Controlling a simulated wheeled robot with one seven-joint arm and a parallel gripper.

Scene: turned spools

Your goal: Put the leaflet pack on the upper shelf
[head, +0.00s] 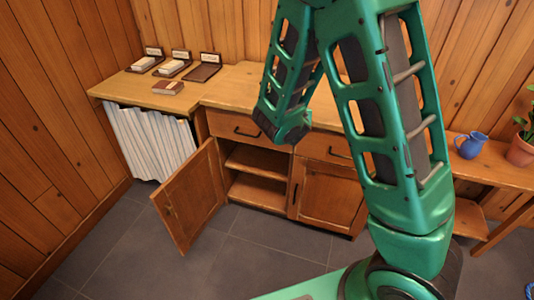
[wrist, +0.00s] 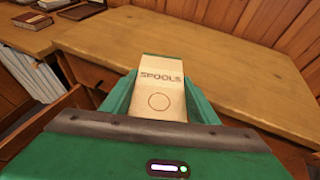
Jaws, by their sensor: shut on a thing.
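A cream pack labelled SPOOLS (wrist: 160,88), which I take to be the leaflet pack, is held in my gripper (wrist: 155,98) in the wrist view. The gripper's green fingers are shut on its two sides. The pack is seen against the wooden countertop; its height above it is unclear. In the head view my own arm hides the gripper and the pack. The cabinet's left door (head: 190,195) stands open to the left. Inside, the upper shelf (head: 258,161) looks bare where visible, with a lower board (head: 258,191) beneath it.
Three dark trays stand at the counter's back left; two hold packs and the right one (head: 203,72) is empty. A white curtain (head: 150,140) hangs below. A blue jug (head: 470,146) and potted plant (head: 522,150) stand at right.

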